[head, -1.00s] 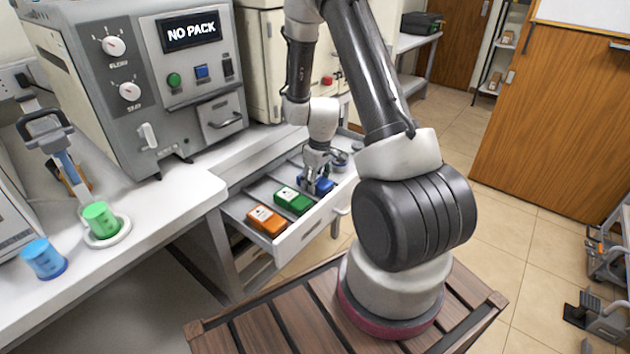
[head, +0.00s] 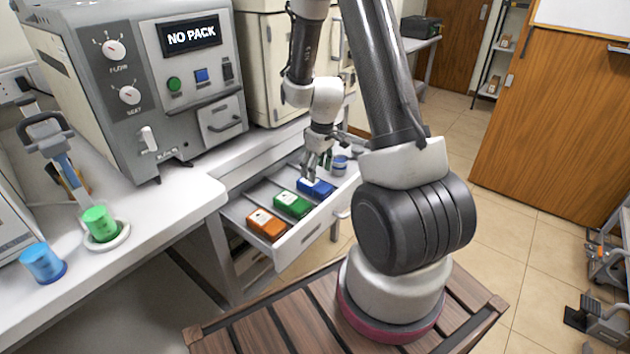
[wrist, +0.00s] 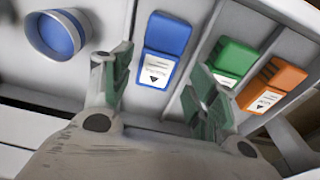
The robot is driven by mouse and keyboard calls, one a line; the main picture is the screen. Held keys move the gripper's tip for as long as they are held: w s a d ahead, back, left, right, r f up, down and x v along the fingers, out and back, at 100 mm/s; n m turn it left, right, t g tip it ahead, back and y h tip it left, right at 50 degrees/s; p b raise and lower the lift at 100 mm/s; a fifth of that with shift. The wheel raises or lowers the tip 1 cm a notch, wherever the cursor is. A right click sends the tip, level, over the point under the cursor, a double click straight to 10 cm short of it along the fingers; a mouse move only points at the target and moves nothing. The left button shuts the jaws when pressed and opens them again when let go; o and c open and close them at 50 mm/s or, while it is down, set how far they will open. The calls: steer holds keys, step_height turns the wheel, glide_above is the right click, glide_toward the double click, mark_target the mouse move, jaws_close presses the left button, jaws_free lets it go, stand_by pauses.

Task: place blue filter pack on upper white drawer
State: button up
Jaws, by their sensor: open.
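The blue filter pack (head: 316,188) lies in the open upper white drawer (head: 300,238), at the right end of a row of packs. It also shows in the wrist view (wrist: 162,50), with a white label facing up. My gripper (head: 318,172) is open and empty, just above and behind the blue pack. In the wrist view my gripper's fingers (wrist: 158,100) are spread to either side below the pack's near end, apart from it.
A green pack (head: 292,204) and an orange pack (head: 266,224) lie left of the blue one, separated by dividers. A blue-and-white cup (head: 339,165) sits in the drawer behind. A testing machine (head: 190,85) reading "NO PACK" stands on the counter.

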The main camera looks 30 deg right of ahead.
step_height(320, 180, up, 5)
step_height(320, 180, up, 17)
steer(key=m+t, duration=0.1)
steer(key=m, duration=0.1)
glide_above(318, 185)
steer(key=s+a, duration=0.4)
steer(key=s, duration=0.4)
steer(key=s+r+m+t, duration=0.1)
steer(key=s+r, duration=0.2)
steer(key=s, duration=0.4)
steer(key=s+a+r+m, duration=0.1)
steer(key=s+r, duration=0.3)
steer(key=s, duration=0.4)
steer(key=shift+a+r+t, duration=0.15)
steer(key=shift+r+t, duration=0.1)
steer(key=shift+t, duration=0.15)
